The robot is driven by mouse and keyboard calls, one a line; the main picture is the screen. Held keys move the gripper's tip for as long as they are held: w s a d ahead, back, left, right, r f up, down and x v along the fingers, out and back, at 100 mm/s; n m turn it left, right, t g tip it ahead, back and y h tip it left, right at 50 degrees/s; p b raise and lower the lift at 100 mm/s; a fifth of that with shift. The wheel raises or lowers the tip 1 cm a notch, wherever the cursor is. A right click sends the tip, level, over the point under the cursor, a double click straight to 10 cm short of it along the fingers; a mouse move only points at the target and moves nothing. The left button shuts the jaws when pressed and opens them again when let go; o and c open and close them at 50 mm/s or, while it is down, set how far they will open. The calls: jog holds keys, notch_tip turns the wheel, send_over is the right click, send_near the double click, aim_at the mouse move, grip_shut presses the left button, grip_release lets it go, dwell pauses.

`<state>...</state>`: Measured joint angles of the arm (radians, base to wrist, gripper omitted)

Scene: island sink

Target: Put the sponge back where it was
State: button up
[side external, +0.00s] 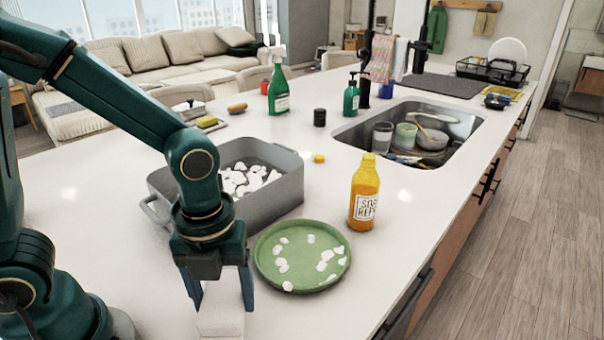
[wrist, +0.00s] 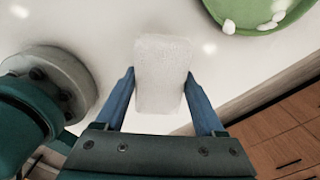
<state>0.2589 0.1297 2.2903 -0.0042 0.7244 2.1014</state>
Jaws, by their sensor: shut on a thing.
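A white, rough-textured block, the sponge (side external: 220,317), is between the blue fingers of my gripper (side external: 221,298) at the near edge of the side view. The wrist view shows the same sponge (wrist: 160,72) upright in the picture, with a finger against each side. My gripper is shut on it. It is low over the white counter (side external: 125,212); I cannot tell whether its underside touches. A green plate (side external: 262,262) with several white pieces lies just right of my gripper.
A grey roasting pan (side external: 284,197) with white pieces stands behind my gripper. A yellow soap bottle (side external: 364,195) stands beyond the plate. The sink (side external: 345,134) holds dishes. A small yellow block (side external: 318,158) and a yellow-green one (side external: 207,121) lie farther back. The counter's right edge is near.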

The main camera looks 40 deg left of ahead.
aim_at(228, 316)
jog(key=shift+f, duration=2.35)
jog(key=shift+f, duration=0.1)
jog(key=o, duration=1.3)
